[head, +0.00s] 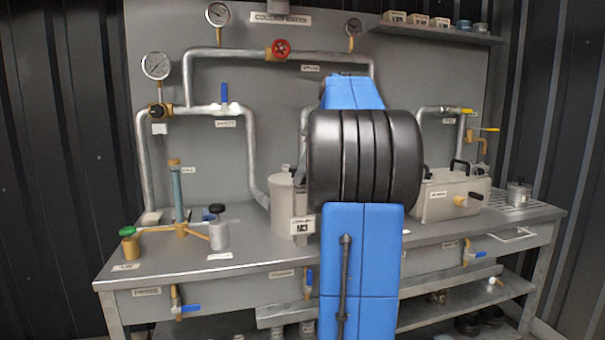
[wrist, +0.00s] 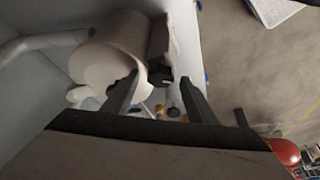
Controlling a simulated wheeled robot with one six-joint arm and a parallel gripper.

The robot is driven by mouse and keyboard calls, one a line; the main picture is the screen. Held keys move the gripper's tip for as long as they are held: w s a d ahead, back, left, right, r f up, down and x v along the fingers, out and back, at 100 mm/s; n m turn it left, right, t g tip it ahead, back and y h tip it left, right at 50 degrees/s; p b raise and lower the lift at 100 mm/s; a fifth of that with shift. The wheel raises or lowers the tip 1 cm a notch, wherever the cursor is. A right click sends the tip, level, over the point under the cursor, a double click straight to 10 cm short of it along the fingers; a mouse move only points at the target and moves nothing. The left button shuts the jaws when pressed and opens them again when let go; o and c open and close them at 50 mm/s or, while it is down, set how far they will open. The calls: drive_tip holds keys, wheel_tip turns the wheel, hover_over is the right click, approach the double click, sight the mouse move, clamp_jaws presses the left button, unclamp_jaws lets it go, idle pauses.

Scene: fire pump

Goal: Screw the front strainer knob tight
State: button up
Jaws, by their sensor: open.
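The strainer is a pale grey-white pot (head: 283,205) at mid-bench in the head view, partly covered by my arm. It fills the upper left of the wrist view as a white round body (wrist: 115,45). A small black knob (wrist: 161,75) shows at its side in the wrist view, which looks like the front strainer knob. My gripper (wrist: 159,78) is open, with one dark finger on each side of this knob. I cannot tell whether either finger touches it. In the head view my arm hides the knob and gripper.
The valve stand with green and black knobs (head: 180,231) is on the left of the bench (head: 250,252). A grey box with black handles (head: 443,198) is right of my arm. Pipes and gauges (head: 156,66) line the back panel. Blue-handled valves (head: 188,308) hang at the bench front.

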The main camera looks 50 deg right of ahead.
drive_tip(key=shift+f, duration=0.15)
drive_tip(key=shift+c, duration=0.6)
drive_tip(key=c, duration=0.9)
drive_tip(key=shift+c, duration=0.2)
drive_tip(key=shift+a+m, duration=0.1)
drive_tip(key=shift+m, duration=0.3)
